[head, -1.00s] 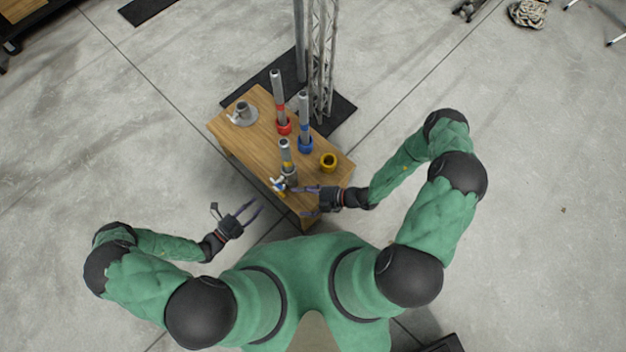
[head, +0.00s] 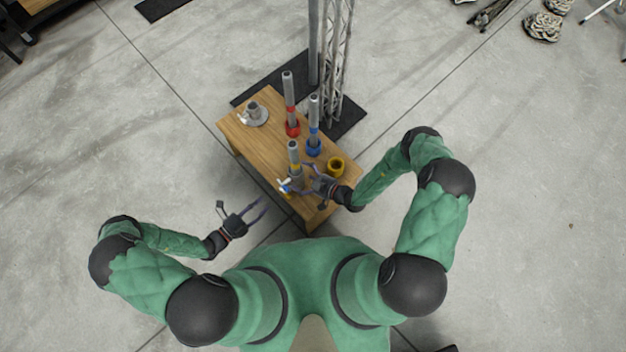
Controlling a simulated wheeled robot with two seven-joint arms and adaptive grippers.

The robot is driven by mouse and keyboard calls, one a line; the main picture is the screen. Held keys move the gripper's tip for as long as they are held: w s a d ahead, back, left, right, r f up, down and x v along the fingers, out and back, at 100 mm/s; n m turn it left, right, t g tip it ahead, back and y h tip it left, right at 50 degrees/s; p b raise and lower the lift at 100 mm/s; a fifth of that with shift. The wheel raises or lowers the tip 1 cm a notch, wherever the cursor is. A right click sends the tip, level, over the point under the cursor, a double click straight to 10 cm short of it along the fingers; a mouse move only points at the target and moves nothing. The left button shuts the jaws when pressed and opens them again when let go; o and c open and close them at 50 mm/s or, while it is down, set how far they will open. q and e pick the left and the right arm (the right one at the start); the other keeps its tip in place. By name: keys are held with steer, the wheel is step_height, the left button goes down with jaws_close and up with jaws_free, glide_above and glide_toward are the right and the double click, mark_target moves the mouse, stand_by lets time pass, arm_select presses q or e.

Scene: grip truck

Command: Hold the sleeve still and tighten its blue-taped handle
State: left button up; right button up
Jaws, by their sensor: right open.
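The grey sleeve (head: 296,180) stands upright near the front of the wooden table, with a yellow-banded grey pole (head: 293,152) rising from it. Its small handle with blue tape (head: 284,184) is on the sleeve's left side, with some white next to it. My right gripper (head: 300,180) is open, reaching in from the right with its fingers at the sleeve; whether they touch it I cannot tell. My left gripper (head: 246,206) is open and empty, off the table's left front edge and apart from the sleeve.
A metal truss (head: 338,60) rises behind the table. Floor to the left is clear.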

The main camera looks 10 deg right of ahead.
steer(key=shift+x, duration=1.65)
